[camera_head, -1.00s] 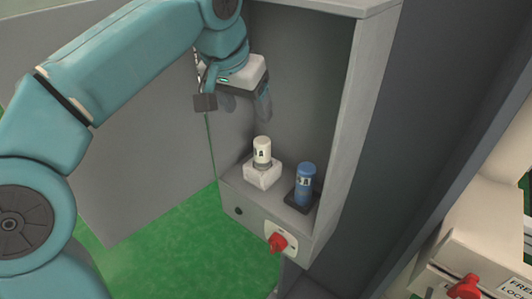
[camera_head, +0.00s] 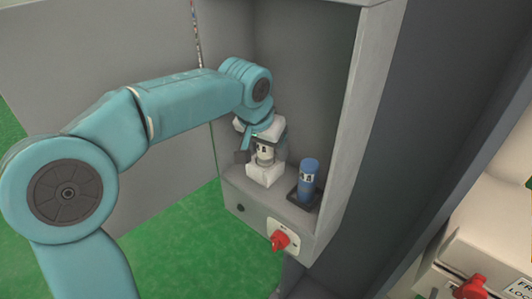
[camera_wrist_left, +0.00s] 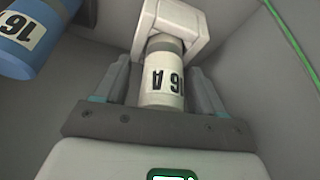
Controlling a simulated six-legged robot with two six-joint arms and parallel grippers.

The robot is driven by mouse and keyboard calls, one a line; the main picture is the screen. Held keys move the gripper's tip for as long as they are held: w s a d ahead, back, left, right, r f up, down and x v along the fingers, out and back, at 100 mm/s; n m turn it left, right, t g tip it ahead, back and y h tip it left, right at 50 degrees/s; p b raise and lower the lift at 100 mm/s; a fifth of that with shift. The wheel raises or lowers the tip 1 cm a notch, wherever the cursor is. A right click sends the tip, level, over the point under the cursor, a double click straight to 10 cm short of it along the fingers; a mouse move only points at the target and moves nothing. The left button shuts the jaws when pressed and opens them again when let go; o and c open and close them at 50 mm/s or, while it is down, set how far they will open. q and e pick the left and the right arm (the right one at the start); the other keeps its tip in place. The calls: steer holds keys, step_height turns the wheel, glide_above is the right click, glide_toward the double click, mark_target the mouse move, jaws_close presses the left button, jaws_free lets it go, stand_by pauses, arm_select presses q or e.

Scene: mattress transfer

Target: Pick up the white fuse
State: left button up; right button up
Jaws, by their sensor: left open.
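The white fuse (camera_head: 265,153) stands upright in its white holder (camera_head: 262,175) on the cabinet shelf. In the left wrist view the white fuse (camera_wrist_left: 163,80), marked "16 A", sits between the two fingers of my left gripper (camera_wrist_left: 160,88). The fingers are open, one on each side, with narrow gaps showing. In the head view my left gripper (camera_head: 262,150) is lowered over the fuse and hides its top. My right gripper is not in view.
A blue fuse (camera_head: 309,176) stands in a black holder (camera_head: 302,198) just right of the white one. The cabinet's side wall (camera_head: 352,110) rises further right. A red switch (camera_head: 280,240) is on the cabinet front. A second red switch (camera_head: 470,288) is at lower right.

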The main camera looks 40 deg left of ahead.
arm_select(q)
steer(key=shift+s, duration=0.2)
steer(key=shift+c, duration=0.6)
steer(key=shift+w, duration=0.15)
steer(key=c, duration=1)
steer(key=shift+r, duration=0.1)
